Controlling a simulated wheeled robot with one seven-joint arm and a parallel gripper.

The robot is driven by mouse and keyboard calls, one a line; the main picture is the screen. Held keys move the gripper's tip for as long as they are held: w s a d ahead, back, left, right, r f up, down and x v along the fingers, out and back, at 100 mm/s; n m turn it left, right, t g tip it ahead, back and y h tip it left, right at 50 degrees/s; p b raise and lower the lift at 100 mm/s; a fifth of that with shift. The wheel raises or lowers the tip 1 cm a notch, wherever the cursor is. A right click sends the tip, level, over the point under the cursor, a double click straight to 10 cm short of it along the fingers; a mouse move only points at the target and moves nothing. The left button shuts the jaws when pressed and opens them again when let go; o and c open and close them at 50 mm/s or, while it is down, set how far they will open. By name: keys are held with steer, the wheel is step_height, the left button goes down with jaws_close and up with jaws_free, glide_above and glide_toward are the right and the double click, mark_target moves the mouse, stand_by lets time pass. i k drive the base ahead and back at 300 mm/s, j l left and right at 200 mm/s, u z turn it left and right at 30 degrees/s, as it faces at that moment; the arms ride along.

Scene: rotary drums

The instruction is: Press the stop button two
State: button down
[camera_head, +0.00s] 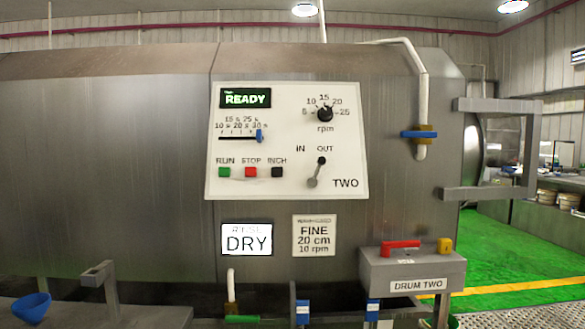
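The red stop button (251,172) sits on the white control panel marked TWO (345,183), under the word STOP. The green RUN button (224,172) is to its left and the black INCH button (278,172) is to its right. The panel's screen (245,98) reads READY. A slider with a blue knob (259,136), a black rpm dial (324,114) and an IN/OUT lever (317,172) are on the same panel. My gripper is not in view.
The panel is on a large grey metal drum housing (110,170). A box labelled DRUM TWO (412,270) with a red handle (401,244) juts out at lower right. A blue funnel (32,307) stands at lower left. Green floor (520,260) is open at right.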

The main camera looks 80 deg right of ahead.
mark_target(250, 172)
steer(key=k+l, duration=0.15)
steer(key=l, duration=0.2)
steer(key=k+l, duration=0.1)
steer(key=l, duration=0.25)
steer(key=k+l, duration=0.15)
steer(key=l, duration=0.2)
steer(key=k+l, duration=0.15)
steer(key=l, duration=0.2)
steer(key=k+l, duration=0.1)
steer(key=l, duration=0.25)
